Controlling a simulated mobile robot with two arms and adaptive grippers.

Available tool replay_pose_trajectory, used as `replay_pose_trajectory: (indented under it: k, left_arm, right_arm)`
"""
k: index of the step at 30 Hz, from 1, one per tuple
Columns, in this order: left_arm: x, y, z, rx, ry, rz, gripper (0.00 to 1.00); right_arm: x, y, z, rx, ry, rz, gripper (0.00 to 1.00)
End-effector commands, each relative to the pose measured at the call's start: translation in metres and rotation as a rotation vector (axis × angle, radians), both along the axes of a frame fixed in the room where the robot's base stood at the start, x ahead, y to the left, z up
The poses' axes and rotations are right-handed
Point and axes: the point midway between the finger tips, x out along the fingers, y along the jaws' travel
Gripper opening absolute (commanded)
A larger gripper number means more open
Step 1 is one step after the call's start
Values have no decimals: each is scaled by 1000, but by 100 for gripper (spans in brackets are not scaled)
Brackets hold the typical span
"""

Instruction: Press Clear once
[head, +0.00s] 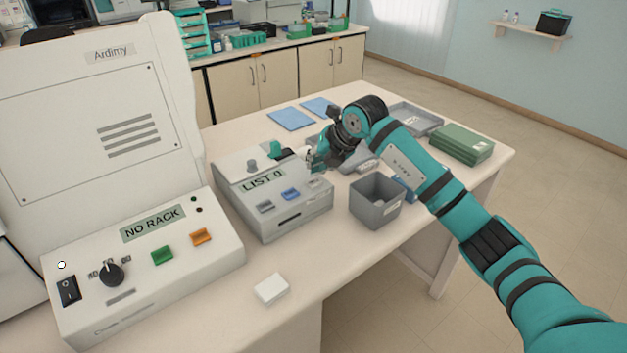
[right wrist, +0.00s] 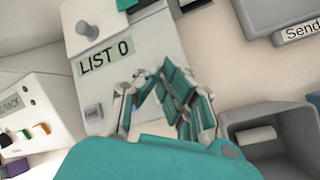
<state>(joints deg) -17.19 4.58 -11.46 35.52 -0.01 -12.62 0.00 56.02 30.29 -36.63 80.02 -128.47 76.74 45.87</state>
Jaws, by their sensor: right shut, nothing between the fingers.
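A grey-white device (head: 300,222) stands on the bench with a display (head: 262,181) reading "LIST 0". Below the display are a grey button (head: 265,207), a blue button (head: 290,194) and a pale button (head: 314,183); their labels are too small to read. The display also shows in the right wrist view (right wrist: 104,58), with one grey button (right wrist: 93,112) below it. My right gripper (head: 312,160) is shut and empty, over the right side of the device by the display. My left gripper is out of view.
A large white machine (head: 140,240) reading "NO RACK" stands at the left. A grey open bin (head: 376,212) is close to the right of the device. A small white box (head: 271,289) lies in front. Blue mats (head: 291,119) and a green box (head: 461,145) lie farther back.

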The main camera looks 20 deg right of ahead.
Motion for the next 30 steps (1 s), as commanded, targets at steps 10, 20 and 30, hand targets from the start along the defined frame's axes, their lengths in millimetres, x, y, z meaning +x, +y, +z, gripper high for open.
replay_pose_trajectory:
  k: [10, 20, 30]
  left_arm:
    - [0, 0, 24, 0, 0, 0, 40]
    - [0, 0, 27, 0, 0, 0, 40]
    - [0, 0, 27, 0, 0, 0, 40]
  right_arm:
    - [0, 0, 39, -1, -1, 0, 0]
    - [0, 0, 45, 0, 0, 0, 0]
    - [0, 0, 45, 0, 0, 0, 0]
